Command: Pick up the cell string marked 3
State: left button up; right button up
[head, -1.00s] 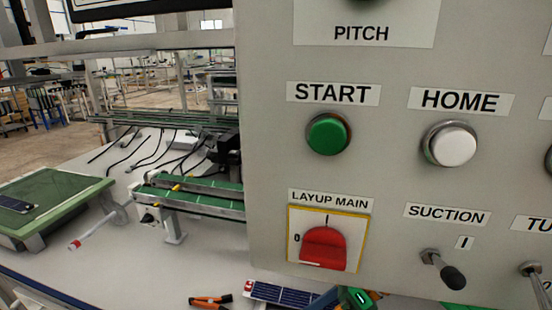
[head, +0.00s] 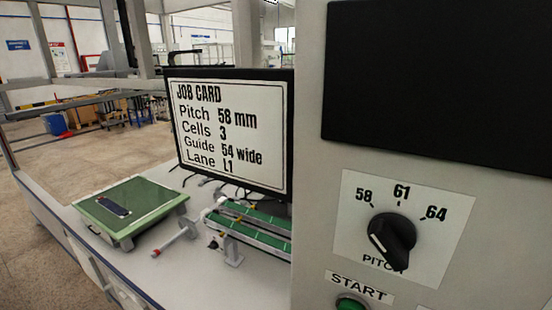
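A small dark blue cell piece (head: 112,205) lies on the green-topped plate (head: 150,200) at the left of the bench. No number can be read on it, so I cannot tell whether it is the cell string marked 3. No other cell string shows clearly. Neither of my grippers is in view.
A job card screen (head: 232,130) reads Pitch 58 mm, Cells 3, Guide 54 wide, Lane L1. Green-topped rails (head: 250,228) stand below it. A grey control panel (head: 315,120) fills the right, with a black pitch knob (head: 392,240) and a green START button (head: 351,303).

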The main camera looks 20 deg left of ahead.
aim_at(121, 212)
jog(key=u, duration=1.75)
jog(key=i+j+z, duration=0.4)
jog(key=i+j, duration=0.35)
jog(key=i+j+z, duration=0.45)
jog(key=i+j, duration=0.15)
jog(key=j, duration=0.35)
jog(key=i+j+z, duration=0.2)
jog(key=j, duration=0.3)
jog(key=i+j+z, duration=0.2)
jog(key=j, duration=0.4)
jog(key=i+j+z, duration=0.25)
jog(key=j, duration=0.4)
jog(key=i+j+z, duration=0.2)
jog(key=j, duration=0.4)
jog(key=k, duration=0.05)
